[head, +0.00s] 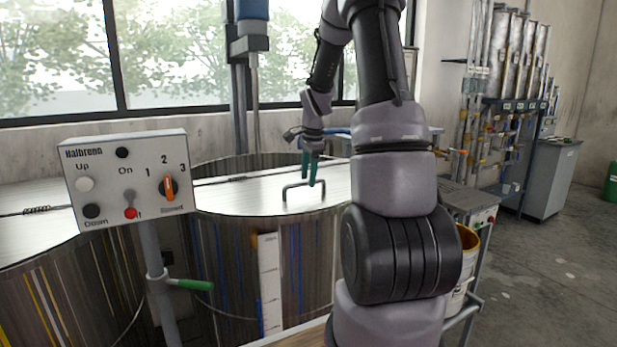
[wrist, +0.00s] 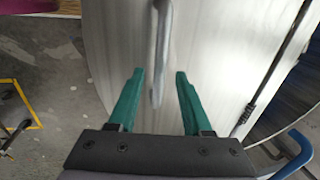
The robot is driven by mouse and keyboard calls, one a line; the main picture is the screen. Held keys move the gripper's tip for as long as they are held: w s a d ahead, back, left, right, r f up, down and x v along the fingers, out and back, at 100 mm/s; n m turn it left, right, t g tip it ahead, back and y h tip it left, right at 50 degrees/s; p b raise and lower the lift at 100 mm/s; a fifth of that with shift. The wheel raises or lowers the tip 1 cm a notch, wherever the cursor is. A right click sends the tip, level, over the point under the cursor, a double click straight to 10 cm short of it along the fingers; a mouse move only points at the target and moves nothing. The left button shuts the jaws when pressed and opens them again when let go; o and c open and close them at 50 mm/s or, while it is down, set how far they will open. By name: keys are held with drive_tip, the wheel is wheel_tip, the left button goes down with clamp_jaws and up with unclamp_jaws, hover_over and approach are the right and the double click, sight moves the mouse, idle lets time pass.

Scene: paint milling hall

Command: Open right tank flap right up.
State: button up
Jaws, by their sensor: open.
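The right tank flap (head: 245,200) is a flat, shiny metal lid half lying level and closed on the right tank (head: 225,255). Its bar handle (head: 303,187) stands up near the front edge. My gripper (head: 312,170) is open, with green fingers pointing down at the handle. In the wrist view the flap (wrist: 215,50) fills the middle, and the handle (wrist: 160,60) runs between the two spread fingers of my gripper (wrist: 158,85), nearer the left one. I cannot tell whether a finger touches it. A hinge (wrist: 250,112) shows along the flap's far edge.
A control panel (head: 125,180) on a post with a green lever stands front left, before the left tank's lid (head: 30,215). A mixer column (head: 252,90) rises behind the right tank. A cart with a yellow-rimmed bucket (head: 467,240) is on the right. Open floor (head: 560,270) lies far right.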

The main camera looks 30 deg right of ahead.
drive_tip(key=shift+f, duration=0.2)
drive_tip(key=shift+c, duration=0.2)
clamp_jaws()
drive_tip(key=shift+r, duration=0.1)
idle(1.1)
